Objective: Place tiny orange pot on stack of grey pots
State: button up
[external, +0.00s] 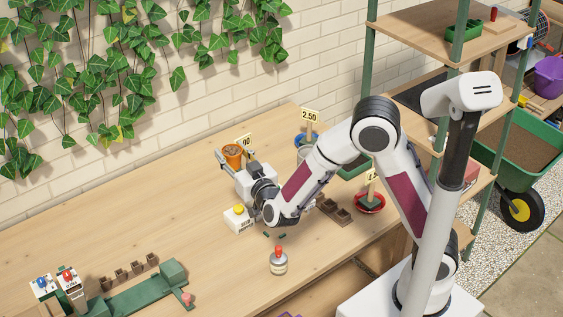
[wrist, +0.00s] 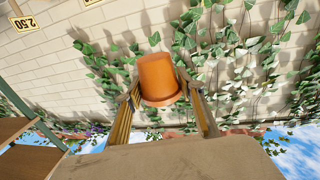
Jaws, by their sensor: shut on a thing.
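The tiny orange pot (external: 233,153) is held above the wooden table, with brown material showing at its top. It also shows in the wrist view (wrist: 160,80), between the two fingers of my gripper (wrist: 159,88). My gripper (external: 243,163) is shut on the pot, and the pot looks close to upright in the external view. A pale grey vessel (external: 304,153) stands behind my arm near the 2.50 sign; my arm partly hides it, and I cannot tell whether it is the stack of grey pots.
A white box with a yellow button (external: 239,219) is below my gripper. A red-capped bottle (external: 278,263) stands nearer the front. A red dish (external: 369,203) and brown seed cells (external: 333,211) lie right of my forearm. The table's left side (external: 110,225) has free room.

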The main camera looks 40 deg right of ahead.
jog(key=w+d, duration=0.5)
jog(key=d, duration=0.8)
jog(key=w+d, duration=0.5)
jog(key=d, duration=0.9)
jog(key=s+d+f, duration=0.1)
jog(key=d+f, duration=0.6)
jog(key=d, duration=0.1)
jog(key=shift+s+d, duration=0.2)
jog(key=shift+d, duration=0.2)
jog(key=shift+f, duration=0.1)
jog(key=shift+f, duration=2.8)
jog(key=shift+f, duration=2.1)
jog(key=shift+f, duration=0.1)
